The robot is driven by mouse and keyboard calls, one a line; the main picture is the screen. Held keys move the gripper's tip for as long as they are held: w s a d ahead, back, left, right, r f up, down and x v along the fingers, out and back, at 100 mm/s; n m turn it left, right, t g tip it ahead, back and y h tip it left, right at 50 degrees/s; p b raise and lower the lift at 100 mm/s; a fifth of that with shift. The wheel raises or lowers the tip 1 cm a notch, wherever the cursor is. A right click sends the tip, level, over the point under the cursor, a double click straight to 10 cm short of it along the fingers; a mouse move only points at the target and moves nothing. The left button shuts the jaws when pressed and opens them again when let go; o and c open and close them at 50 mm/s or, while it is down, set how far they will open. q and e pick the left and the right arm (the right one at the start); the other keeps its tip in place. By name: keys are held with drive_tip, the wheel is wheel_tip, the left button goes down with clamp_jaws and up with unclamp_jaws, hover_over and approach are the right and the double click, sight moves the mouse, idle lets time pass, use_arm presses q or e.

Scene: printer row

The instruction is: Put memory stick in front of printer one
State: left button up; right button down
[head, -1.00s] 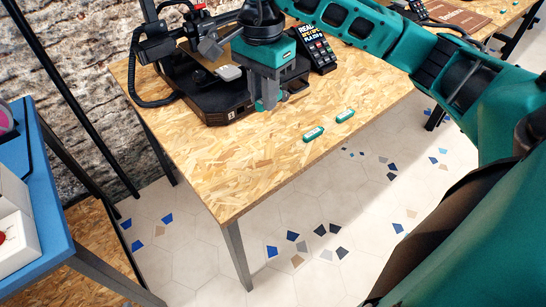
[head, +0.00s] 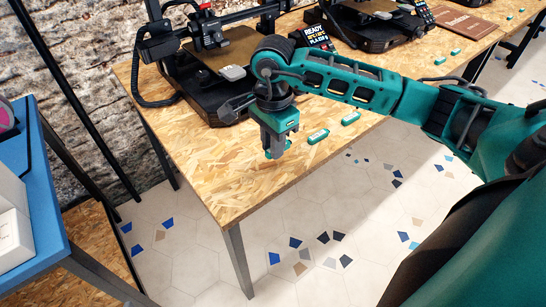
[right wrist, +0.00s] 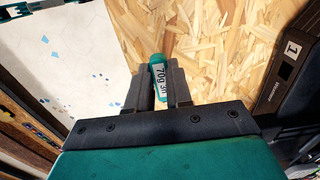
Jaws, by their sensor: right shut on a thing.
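My right gripper (head: 274,152) is low over the front part of the wooden table, in front of printer one (head: 205,92). It is shut on a teal memory stick with a pale printed label, which shows between the fingers in the right wrist view (right wrist: 158,75). In the head view the fingers hide most of that stick; I cannot tell whether it touches the table. Printer one is black; its front plate with a "1" (right wrist: 292,48) shows at the right of the right wrist view. My left gripper is not in view.
Two more teal sticks (head: 318,136) (head: 351,118) lie on the table (head: 215,170) right of my gripper. Another printer (head: 380,22) is farther right. A blue-topped table (head: 45,215) is at the left. The front left table corner is clear.

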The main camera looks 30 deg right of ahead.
sight(273, 168)
wheel_tip(273, 168, down, 4)
drive_tip(key=shift+f+b, duration=0.1)
drive_tip(key=shift+b, duration=0.2)
drive_tip(key=shift+f, duration=0.15)
drive_tip(key=c, duration=1)
unclamp_jaws()
drive_tip(key=shift+c, duration=0.2)
